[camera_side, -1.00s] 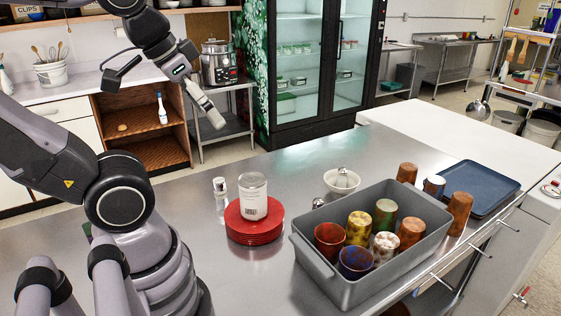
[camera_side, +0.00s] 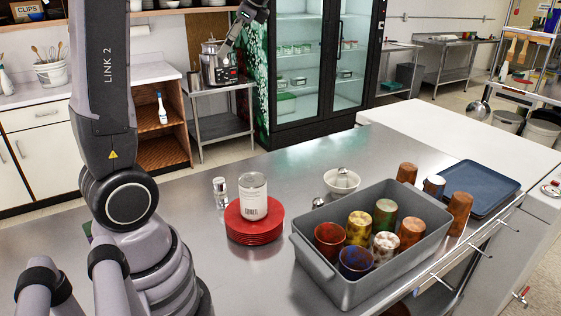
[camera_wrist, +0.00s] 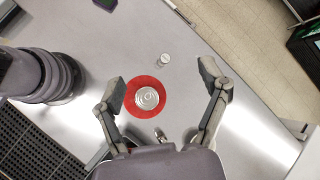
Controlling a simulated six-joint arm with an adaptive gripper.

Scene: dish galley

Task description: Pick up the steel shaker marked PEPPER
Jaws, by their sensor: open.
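No PEPPER marking is legible in either view. A small clear-and-silver shaker (camera_side: 220,192) stands upright on the steel counter, behind and left of the red plates; it also shows in the wrist view (camera_wrist: 165,60). A second shiny steel-topped item (camera_side: 318,203) sits by the grey bin, mostly hidden by the bin's wall. I cannot tell which is the pepper shaker. My gripper (camera_wrist: 165,80) is open and empty, high above the counter, with the plates and small shaker showing between and beyond its fingers. In the side view its end (camera_side: 228,46) shows small near the top.
A labelled white jar (camera_side: 253,195) stands on stacked red plates (camera_side: 240,236). A white bowl (camera_side: 341,184) holds a shiny utensil. The grey bin (camera_side: 345,290) holds several colourful cups. More cups and a blue tray (camera_side: 490,185) lie to the right. The counter's left part is clear.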

